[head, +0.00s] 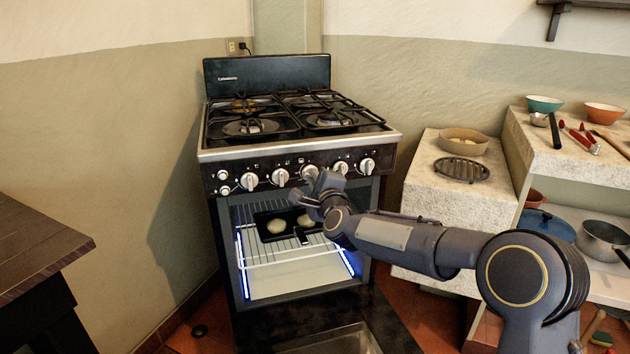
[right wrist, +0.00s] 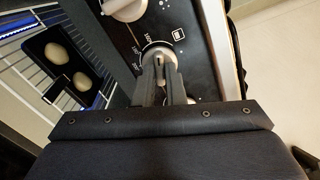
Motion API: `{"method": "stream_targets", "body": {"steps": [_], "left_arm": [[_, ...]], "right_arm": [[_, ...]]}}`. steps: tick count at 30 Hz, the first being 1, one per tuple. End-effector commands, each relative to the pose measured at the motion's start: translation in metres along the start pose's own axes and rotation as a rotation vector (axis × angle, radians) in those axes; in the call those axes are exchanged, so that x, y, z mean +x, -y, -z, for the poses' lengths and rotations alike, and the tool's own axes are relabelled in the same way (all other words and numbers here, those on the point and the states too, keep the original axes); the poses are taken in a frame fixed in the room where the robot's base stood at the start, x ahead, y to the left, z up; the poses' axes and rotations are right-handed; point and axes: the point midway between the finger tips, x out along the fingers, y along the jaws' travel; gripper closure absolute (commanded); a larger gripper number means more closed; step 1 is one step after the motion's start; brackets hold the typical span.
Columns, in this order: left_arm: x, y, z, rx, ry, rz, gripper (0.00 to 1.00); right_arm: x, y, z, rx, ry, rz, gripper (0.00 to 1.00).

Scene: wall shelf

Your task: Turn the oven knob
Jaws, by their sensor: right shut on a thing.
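The black stove (head: 293,165) has a front panel with a row of several silver-white knobs, such as the leftmost large knob (head: 249,181) and the rightmost one (head: 366,165). My right gripper (head: 318,182) is at the middle of this panel. In the right wrist view, its two fingers (right wrist: 165,80) are shut on an oven knob (right wrist: 158,54), one on each side of the knob's grip. Markings show around that knob. In the head view the gripper partly hides the held knob (head: 309,172). My left gripper is not in view.
The oven door (head: 335,338) is down, and the lit oven holds a wire rack (head: 285,262) with a dark tray (head: 266,237) and pale round pieces. A stone counter (head: 420,188) with a tan pot (head: 463,141) stands right. A dark table (head: 35,245) stands left.

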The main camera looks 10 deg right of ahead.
Motion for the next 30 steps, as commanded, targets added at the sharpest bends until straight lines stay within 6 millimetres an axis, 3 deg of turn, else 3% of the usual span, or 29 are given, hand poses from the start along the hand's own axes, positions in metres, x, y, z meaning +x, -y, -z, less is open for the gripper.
{"method": "stream_targets", "body": {"steps": [30], "left_arm": [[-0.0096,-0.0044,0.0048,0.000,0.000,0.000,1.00]], "right_arm": [[-0.0002,0.0001,-0.0013,-0.893,0.002,-0.003,1.00]]}}
